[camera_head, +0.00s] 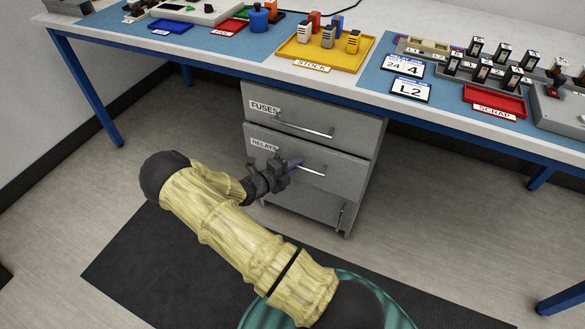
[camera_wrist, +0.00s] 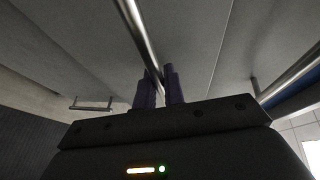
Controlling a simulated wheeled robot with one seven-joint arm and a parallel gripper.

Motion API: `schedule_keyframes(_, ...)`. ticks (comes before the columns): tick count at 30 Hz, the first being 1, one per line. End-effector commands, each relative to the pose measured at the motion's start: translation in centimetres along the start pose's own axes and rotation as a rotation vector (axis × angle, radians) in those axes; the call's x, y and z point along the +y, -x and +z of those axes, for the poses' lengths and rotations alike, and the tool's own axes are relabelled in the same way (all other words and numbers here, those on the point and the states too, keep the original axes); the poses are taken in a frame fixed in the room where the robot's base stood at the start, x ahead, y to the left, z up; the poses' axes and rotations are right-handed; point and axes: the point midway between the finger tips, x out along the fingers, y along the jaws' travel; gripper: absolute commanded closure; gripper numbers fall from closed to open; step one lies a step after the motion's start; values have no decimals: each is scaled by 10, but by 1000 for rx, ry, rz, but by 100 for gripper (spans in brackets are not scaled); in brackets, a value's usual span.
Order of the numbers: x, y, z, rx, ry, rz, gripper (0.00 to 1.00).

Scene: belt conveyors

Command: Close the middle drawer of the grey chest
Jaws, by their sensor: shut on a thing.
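The grey chest (camera_head: 362,190) stands under the bench. Its middle drawer (camera_head: 335,180), labelled RELAYS, sits below the top drawer labelled FUSES (camera_head: 290,108). The middle drawer's front seems to stand out a little from the chest; how far is hard to tell. My gripper (camera_head: 294,164) is at this drawer's bar handle (camera_head: 314,172), shut on it. In the wrist view the metal handle (camera_wrist: 139,28) runs between the purple fingers of my gripper (camera_wrist: 159,86). My gripper and arm hide part of the drawer front and the lower drawer.
The bench (camera_head: 225,66) with blue legs overhangs the chest. It carries a yellow STOCK tray (camera_head: 349,54), a red SCRAP tray (camera_head: 510,107) and several relays. A dark mat (camera_head: 125,275) lies on the floor before the chest. Floor to the right is clear.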

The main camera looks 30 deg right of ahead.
Motion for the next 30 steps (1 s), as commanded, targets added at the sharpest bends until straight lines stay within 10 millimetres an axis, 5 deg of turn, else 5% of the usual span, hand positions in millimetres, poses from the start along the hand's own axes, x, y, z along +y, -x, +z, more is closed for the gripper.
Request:
schedule_keyframes(5, -6, -21, 9, -3, -1, 1, 100)
schedule_keyframes(14, -6, -26, 11, -4, -1, 0, 100)
schedule_keyframes(15, -6, -26, 11, -3, -2, 0, 83)
schedule_keyframes(18, -6, -26, 10, -2, -2, -1, 68)
schedule_keyframes(30, -7, -25, 10, 0, -2, -4, 68)
